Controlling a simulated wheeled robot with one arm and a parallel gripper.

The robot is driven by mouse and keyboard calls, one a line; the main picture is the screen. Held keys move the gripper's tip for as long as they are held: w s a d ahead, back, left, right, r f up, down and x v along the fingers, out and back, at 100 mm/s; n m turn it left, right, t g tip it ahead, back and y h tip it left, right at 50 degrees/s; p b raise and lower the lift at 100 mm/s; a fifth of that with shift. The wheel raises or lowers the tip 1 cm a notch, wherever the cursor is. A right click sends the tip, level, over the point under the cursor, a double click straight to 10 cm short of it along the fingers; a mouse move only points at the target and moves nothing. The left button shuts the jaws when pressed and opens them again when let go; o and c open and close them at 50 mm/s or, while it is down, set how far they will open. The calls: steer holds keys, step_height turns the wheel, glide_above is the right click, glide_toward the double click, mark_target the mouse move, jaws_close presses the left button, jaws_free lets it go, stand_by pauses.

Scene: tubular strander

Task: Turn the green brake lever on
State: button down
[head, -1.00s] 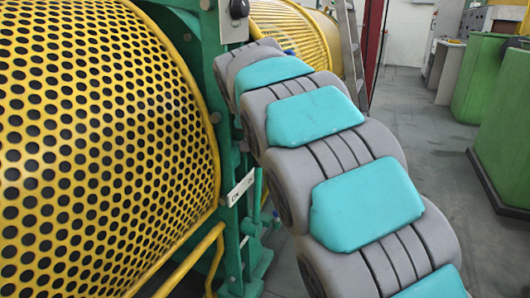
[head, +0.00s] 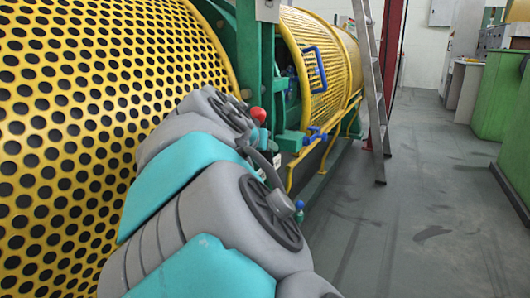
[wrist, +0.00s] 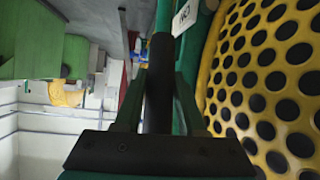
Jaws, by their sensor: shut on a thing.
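In the wrist view, my gripper (wrist: 160,78) has a finger on each side of a dark upright bar (wrist: 158,55), which looks like the brake lever's handle. The gripper is shut on it. The bar is in deep shade, so its green colour does not show clearly. In the head view, my grey and teal arm reaches to the machine's green frame (head: 247,50) beside the yellow perforated guard. My gripper and the lever are hidden there behind my arm. A red knob (head: 258,114) shows just past the arm's far end.
The yellow perforated guard (head: 90,90) is close on the left; it also fills the right of the wrist view (wrist: 265,75). A second yellow guard (head: 325,55) with a blue handle (head: 316,68) lies beyond. A ladder (head: 371,90) stands behind. Grey floor (head: 430,200) is clear at right.

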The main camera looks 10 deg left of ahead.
steer(key=shift+s+f, duration=0.15)
steer(key=shift+f, duration=0.05)
steer(key=c, duration=0.7)
jaws_free()
steer(key=shift+s+a, duration=0.15)
steer(key=shift+o, duration=1)
steer(key=shift+r, duration=0.1)
steer(key=shift+r, duration=0.1)
